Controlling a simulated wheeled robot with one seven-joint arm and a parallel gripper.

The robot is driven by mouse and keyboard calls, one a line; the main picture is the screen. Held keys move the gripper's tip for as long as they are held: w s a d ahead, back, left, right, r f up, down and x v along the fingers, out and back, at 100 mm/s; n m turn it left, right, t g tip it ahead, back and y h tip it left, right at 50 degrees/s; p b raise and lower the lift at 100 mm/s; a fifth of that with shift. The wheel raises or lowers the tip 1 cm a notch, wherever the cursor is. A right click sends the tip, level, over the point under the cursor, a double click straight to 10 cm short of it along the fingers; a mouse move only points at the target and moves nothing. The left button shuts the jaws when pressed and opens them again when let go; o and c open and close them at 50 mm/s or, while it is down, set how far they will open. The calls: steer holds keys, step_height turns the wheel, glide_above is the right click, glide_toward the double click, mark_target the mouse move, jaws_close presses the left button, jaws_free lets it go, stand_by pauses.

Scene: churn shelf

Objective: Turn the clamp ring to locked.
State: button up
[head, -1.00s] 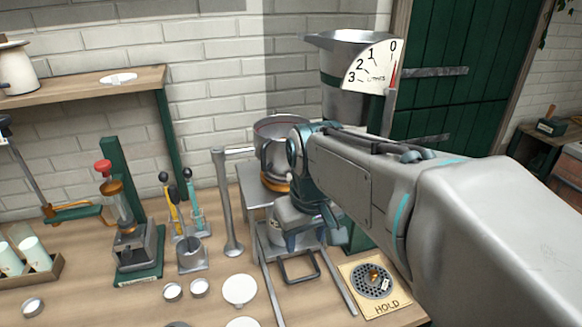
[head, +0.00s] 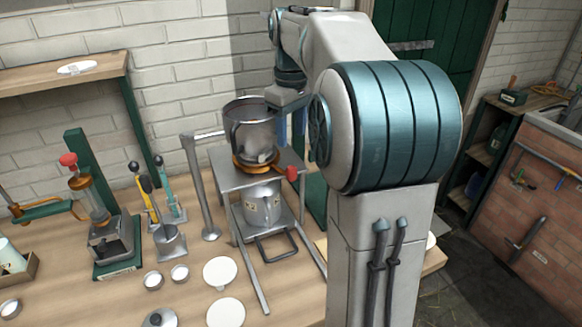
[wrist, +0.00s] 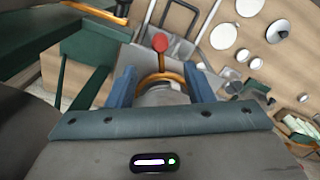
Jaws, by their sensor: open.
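The clamp ring (head: 240,166) is an orange-brass band around the foot of a metal vessel (head: 250,128) on a small steel stand. Its lever ends in a red knob (head: 291,173) pointing right in the head view. In the wrist view the ring (wrist: 147,80) shows between my fingers, and its red knob (wrist: 159,42) lies beyond the fingertips. My gripper (head: 292,128) is open and points down beside the vessel's right side, above the knob. In the wrist view my gripper (wrist: 160,72) shows its two blue fingers wide apart, with nothing visibly held. No lock marking is readable.
A metal jug (head: 263,204) stands on the stand's lower level. A grey post (head: 198,190) with a side arm is left of the stand. A press with a red knob (head: 68,160), small cups and white discs (head: 220,271) occupy the bench's left. My arm hides the bench's right.

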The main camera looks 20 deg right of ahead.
mark_target(292, 168)
step_height(292, 168, down, 10)
steer(key=shift+f, duration=0.2)
jaws_close()
